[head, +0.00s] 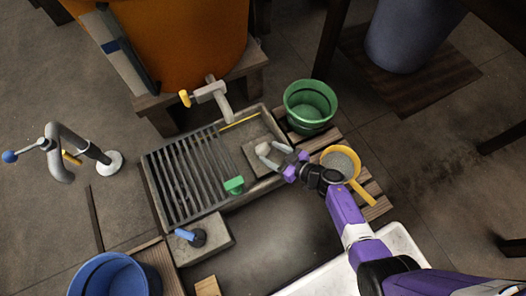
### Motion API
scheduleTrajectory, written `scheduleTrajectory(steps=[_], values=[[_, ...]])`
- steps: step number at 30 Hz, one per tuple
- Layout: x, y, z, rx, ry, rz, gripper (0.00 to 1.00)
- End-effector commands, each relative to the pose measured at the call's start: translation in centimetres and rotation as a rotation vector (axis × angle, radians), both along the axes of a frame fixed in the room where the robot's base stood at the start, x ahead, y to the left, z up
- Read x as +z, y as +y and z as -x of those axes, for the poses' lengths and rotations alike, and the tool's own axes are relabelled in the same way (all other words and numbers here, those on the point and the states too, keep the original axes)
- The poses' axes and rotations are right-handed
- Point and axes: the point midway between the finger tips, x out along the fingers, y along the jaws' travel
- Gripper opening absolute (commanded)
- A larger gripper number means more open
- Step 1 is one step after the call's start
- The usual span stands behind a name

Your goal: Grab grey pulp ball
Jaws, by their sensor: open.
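The grey pulp ball (263,149) is a small pale grey lump in the right part of the slatted tray, on or just above a flat grey slab (249,153). My gripper (269,155) is open at the ball, reaching in from the right with its grey fingers. One finger passes below the ball and the other lies to its right. I cannot tell whether either finger touches it.
The slatted tray (150,180) has a raised rim. A green bucket (311,104) and a yellow-handled pan (342,162) stand at its right. A grey tap (210,92) overhangs the back edge. A green block (234,185) sits on the slats.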

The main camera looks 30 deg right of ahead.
Motion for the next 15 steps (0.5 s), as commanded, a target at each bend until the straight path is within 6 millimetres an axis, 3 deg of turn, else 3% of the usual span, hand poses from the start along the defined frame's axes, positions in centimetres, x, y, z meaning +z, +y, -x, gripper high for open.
scheduleTrajectory(steps=[5,12,13,15], values=[[-1.1,0.8,-1.8,0.002,-0.002,0.002,0.58],[-0.9,0.9,-2.1,0.0,0.0,0.001,0.58],[-0.9,0.9,-2.1,0.0,0.0,0.001,0.57],[-0.9,0.8,-2.0,0.0,0.0,0.001,0.43]])
